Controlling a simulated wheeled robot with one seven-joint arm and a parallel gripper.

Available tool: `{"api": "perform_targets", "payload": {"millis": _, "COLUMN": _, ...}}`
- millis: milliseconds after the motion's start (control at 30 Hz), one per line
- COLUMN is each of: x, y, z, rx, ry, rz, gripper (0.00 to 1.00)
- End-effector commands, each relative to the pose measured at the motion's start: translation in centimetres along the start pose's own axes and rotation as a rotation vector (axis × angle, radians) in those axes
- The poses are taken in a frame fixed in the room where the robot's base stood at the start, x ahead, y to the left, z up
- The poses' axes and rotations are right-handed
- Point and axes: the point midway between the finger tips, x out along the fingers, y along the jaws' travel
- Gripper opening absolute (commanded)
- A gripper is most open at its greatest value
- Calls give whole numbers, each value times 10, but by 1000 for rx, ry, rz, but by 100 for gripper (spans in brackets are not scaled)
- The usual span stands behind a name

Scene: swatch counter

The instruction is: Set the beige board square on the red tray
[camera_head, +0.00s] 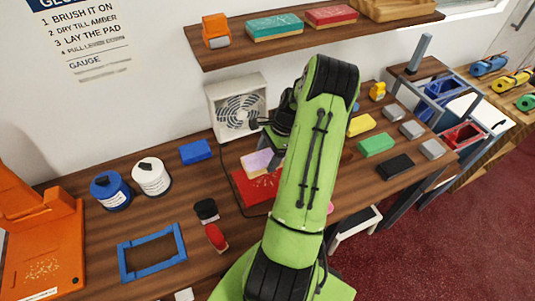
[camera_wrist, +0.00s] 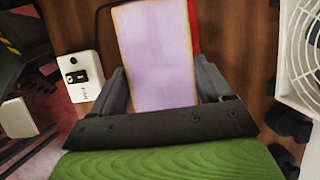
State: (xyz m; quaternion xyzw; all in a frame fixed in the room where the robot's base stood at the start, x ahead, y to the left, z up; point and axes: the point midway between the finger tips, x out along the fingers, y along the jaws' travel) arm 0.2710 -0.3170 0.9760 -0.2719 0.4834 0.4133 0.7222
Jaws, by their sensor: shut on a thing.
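The board (camera_head: 256,162) has a pale lilac face and beige edges. My gripper (camera_head: 277,148) is shut on it, and the green arm hides its right part. In the wrist view the board (camera_wrist: 155,50) runs lengthwise away between the two grey fingers (camera_wrist: 163,88). The red tray (camera_head: 253,190) lies on the counter, and the board overlaps its far part in the head view. I cannot tell whether they touch. A strip of red, likely the tray (camera_wrist: 193,22), shows beside the board in the wrist view.
A white fan (camera_head: 238,106) stands just behind the board and shows at right in the wrist view. A white switch box (camera_wrist: 83,77) is at left there. A blue frame (camera_head: 152,253), black and red stampers, paint cans (camera_head: 151,176) and several coloured blocks lie around.

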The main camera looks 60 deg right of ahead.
Motion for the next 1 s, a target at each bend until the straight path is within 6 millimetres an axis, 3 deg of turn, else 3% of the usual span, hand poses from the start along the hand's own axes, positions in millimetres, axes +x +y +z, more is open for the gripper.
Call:
{"api": "perform_targets", "payload": {"millis": 233, "x": 11, "y": 0, "z": -5, "rx": 0, "ry": 0, "rz": 0, "gripper": 42}}
{"api": "perform_targets", "payload": {"millis": 800, "x": 69, "y": 0, "z": -28, "rx": -1, "ry": -1, "rz": 1, "gripper": 42}}
{"api": "perform_targets", "payload": {"millis": 1000, "x": 73, "y": 0, "z": -30, "rx": -1, "ry": 0, "rz": 0, "gripper": 42}}
